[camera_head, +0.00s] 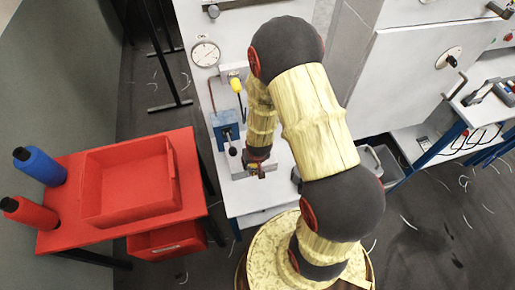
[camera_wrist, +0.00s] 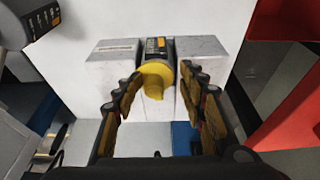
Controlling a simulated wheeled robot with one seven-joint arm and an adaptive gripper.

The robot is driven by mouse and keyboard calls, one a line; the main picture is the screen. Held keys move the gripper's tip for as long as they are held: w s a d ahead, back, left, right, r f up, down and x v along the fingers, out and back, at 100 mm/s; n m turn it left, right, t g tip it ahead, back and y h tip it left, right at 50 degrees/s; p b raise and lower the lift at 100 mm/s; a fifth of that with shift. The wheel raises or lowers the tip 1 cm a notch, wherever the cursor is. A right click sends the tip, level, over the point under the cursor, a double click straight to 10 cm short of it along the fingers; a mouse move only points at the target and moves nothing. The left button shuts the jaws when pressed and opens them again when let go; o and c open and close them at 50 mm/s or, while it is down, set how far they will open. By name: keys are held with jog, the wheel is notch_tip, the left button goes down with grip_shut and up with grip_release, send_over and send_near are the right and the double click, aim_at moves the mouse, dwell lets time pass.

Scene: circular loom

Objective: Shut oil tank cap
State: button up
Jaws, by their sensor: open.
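A round yellow cap (camera_wrist: 157,76) shows in the wrist view, in front of a grey block-shaped housing (camera_wrist: 111,75) with a dark label strip behind the cap. I take it for the oil tank cap; I cannot tell whether it is seated. My gripper (camera_wrist: 164,90) is open, with one finger on each side of the cap and a gap on both sides. In the head view my gripper (camera_head: 258,166) is low over the pale bench, by the grey housing (camera_head: 238,171). The cap is hidden there by my gripper and arm.
A blue box with a lever (camera_head: 227,130) and a yellow-topped part (camera_head: 237,85) stand behind the gripper. A round gauge (camera_head: 206,53) is on the panel. A red table (camera_head: 75,231) with a red bin (camera_head: 128,183) and two spools stands at left.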

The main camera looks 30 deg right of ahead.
jog(key=s+a+r+p, duration=0.1)
jog(key=s+r+p, duration=0.2)
jog(key=s, duration=0.3)
jog(key=shift+a+r, duration=0.25)
jog(key=shift+r, duration=0.3)
